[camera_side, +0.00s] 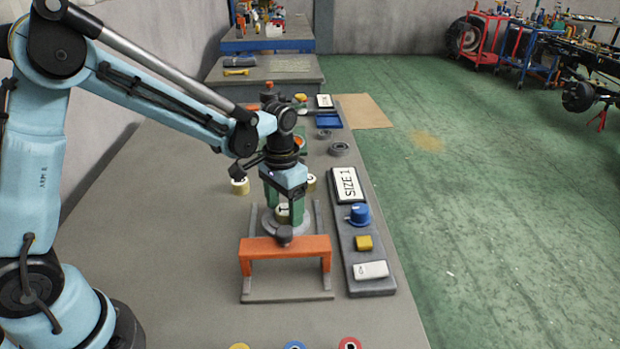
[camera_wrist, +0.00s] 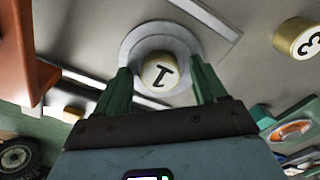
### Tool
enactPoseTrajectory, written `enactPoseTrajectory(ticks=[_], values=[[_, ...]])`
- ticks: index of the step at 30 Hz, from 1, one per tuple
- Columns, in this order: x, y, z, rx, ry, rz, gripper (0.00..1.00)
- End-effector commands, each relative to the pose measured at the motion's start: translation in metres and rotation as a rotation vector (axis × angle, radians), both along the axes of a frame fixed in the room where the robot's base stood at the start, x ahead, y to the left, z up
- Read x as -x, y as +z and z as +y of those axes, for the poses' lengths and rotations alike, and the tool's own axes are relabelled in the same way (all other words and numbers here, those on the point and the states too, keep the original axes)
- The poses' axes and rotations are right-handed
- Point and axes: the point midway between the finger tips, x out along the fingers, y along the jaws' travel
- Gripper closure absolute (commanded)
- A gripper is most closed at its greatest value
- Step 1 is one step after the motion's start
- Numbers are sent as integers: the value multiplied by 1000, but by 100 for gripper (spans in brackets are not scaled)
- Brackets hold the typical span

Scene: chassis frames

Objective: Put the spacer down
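A cream and brass spacer marked 1 (camera_side: 283,213) stands upright on a round grey seat (camera_side: 268,223) of the chassis frame, which has an orange crossbar (camera_side: 286,248). My gripper (camera_side: 284,208) points down over it, with a green finger on each side. In the wrist view the spacer (camera_wrist: 165,73) is between the fingertips (camera_wrist: 160,75), within the pale ring of the seat (camera_wrist: 137,40). A gap shows between the left finger and the spacer; the right finger is close to it. The spacer's underside is hidden.
Other numbered spacers stand behind, one at the left (camera_side: 239,186) and one marked 3 in the wrist view (camera_wrist: 298,38). A dark tray (camera_side: 372,287) at the right holds a SIZE 1 card (camera_side: 348,184), a blue knob (camera_side: 358,214) and a yellow block (camera_side: 364,243). The left tabletop is clear.

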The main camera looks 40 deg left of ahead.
Motion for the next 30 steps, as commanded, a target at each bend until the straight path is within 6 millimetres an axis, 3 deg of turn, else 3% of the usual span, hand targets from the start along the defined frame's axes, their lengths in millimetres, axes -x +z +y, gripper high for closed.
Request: enactPoseTrajectory(ticks=[11,30], values=[[0,8,0,0,0,0,29],[0,108,0,0,0,0,29]])
